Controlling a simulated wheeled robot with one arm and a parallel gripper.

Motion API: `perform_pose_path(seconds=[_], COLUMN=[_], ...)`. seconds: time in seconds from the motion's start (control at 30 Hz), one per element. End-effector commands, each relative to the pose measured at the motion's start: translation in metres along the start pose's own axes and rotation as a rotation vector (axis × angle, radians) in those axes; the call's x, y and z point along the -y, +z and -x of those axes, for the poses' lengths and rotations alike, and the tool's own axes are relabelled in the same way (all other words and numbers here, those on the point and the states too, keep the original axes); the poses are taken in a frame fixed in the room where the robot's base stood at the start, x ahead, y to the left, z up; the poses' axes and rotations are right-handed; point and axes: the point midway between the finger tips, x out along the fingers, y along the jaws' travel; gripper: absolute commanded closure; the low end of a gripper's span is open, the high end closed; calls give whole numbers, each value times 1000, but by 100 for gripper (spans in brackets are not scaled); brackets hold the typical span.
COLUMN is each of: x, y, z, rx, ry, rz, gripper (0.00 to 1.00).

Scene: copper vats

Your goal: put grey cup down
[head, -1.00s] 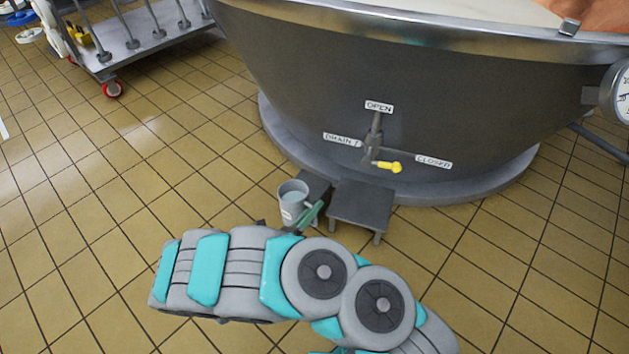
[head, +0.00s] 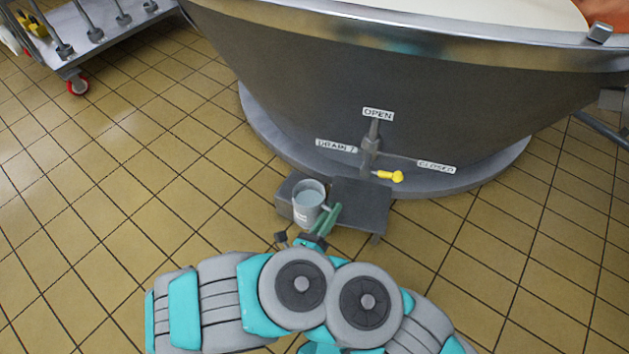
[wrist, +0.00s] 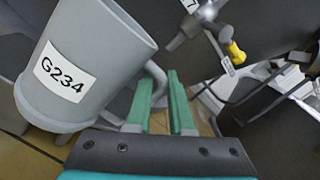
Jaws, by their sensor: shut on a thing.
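The grey cup (head: 309,203) is in my gripper, in front of the vat's drain valve; liquid shows inside it. In the wrist view the cup (wrist: 85,65) fills the left side, tilted in the picture, with a white label reading G234. My gripper (head: 326,217) has green fingers, which also show in the wrist view (wrist: 170,105), shut at the cup's handle. In the head view the cup overlaps the left part of a low dark stand (head: 360,203). I cannot tell whether its base touches the stand.
The large metal vat (head: 270,90) stands behind on a round base, with a yellow-handled drain valve (head: 390,176) marked OPEN and CLOSED just above the stand. A wheeled cart (head: 100,40) is at the back left. The tiled floor at left is clear.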

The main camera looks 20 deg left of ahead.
Motion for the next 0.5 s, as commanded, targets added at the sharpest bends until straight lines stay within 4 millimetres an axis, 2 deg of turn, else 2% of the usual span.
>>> perform_pose_path(seconds=[0.5], x=[-71], y=[34], z=[-73], rx=[-5], ry=[-4], rz=[-4], gripper=[100])
